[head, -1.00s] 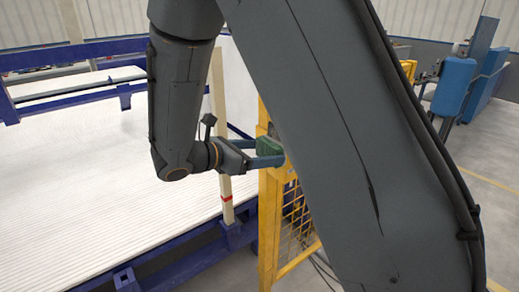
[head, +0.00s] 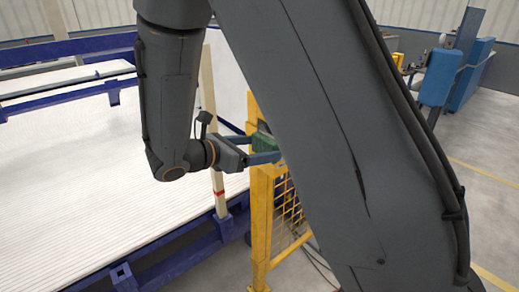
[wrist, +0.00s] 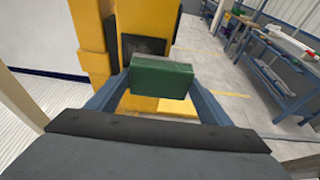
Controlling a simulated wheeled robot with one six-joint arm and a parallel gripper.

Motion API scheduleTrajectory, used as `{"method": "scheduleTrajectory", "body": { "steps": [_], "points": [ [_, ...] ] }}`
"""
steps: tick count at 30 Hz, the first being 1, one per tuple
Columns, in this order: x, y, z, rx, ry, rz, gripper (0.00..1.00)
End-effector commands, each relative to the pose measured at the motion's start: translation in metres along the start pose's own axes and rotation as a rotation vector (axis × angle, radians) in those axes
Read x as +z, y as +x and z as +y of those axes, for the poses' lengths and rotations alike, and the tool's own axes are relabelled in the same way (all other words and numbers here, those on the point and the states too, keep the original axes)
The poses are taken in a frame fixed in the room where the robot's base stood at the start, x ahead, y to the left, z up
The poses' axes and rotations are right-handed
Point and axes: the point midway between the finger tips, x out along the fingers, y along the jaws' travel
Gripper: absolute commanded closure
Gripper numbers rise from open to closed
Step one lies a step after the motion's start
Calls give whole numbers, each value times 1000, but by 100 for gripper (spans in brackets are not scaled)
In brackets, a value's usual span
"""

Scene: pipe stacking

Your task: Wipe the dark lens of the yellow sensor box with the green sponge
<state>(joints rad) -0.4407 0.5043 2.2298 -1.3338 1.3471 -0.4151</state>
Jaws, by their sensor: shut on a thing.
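My gripper (wrist: 160,88) is shut on the green sponge (wrist: 162,80), with a blue finger at each side of it. The yellow sensor box (wrist: 93,38) stands just beyond the sponge in the wrist view. Its dark lens (wrist: 143,45) shows above the sponge's top edge; the sponge hides its lower part. I cannot tell whether the sponge touches the lens. In the head view, my gripper (head: 256,150) and the sponge (head: 265,142) are at the yellow structure, and my arm hides most of the box.
A yellow post (head: 262,215) and mesh guard (head: 288,212) stand below the gripper. A white ribbed bed with blue rails (head: 120,275) lies left. An upright pale post (head: 208,120) stands close to my wrist. Blue workbenches (wrist: 275,65) stand farther off, with open floor between.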

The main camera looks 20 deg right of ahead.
Motion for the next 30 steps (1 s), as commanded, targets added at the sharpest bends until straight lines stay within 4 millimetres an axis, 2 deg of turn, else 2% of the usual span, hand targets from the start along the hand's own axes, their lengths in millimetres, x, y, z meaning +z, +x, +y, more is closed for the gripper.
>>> {"method": "scheduleTrajectory", "body": {
  "steps": [9,19,30],
  "points": [
    [-1,-2,26,2,0,0,44],
    [-1,-1,38,2,0,0,44],
    [0,1,66,2,1,1,44]
  ]
}}
